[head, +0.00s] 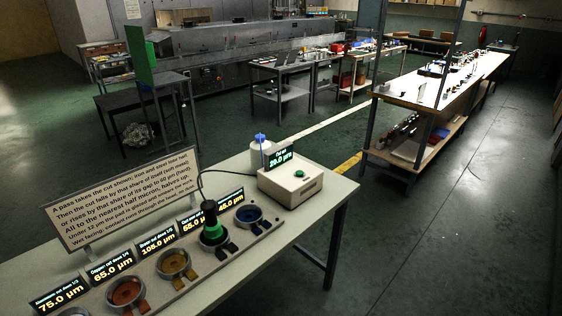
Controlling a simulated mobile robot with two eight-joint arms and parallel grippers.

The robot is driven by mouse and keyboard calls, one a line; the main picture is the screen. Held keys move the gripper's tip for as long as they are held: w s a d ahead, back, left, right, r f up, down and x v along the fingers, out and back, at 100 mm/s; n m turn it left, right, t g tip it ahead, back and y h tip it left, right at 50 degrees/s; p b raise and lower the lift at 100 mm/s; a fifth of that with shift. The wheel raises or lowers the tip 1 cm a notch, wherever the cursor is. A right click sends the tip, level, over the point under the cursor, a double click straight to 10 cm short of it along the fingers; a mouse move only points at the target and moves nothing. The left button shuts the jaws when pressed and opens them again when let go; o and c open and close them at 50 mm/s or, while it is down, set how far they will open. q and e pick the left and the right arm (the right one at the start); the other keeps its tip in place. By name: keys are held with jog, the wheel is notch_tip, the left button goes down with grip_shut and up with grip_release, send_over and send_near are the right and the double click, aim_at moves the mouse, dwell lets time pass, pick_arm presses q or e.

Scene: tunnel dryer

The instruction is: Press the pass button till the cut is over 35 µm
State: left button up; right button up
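The pass button (299,173) is a small green button on top of a white box (290,186) on the near table. A display (279,157) behind it reads 29.0 µm. Neither of my grippers is in view.
A tilted text sign (125,200) stands behind the rack. A white bottle with a blue top (262,151) and a black cable are beside the box. The near table (285,240) is bare at its front right. A long workbench (415,92) stands beyond, with open floor between.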

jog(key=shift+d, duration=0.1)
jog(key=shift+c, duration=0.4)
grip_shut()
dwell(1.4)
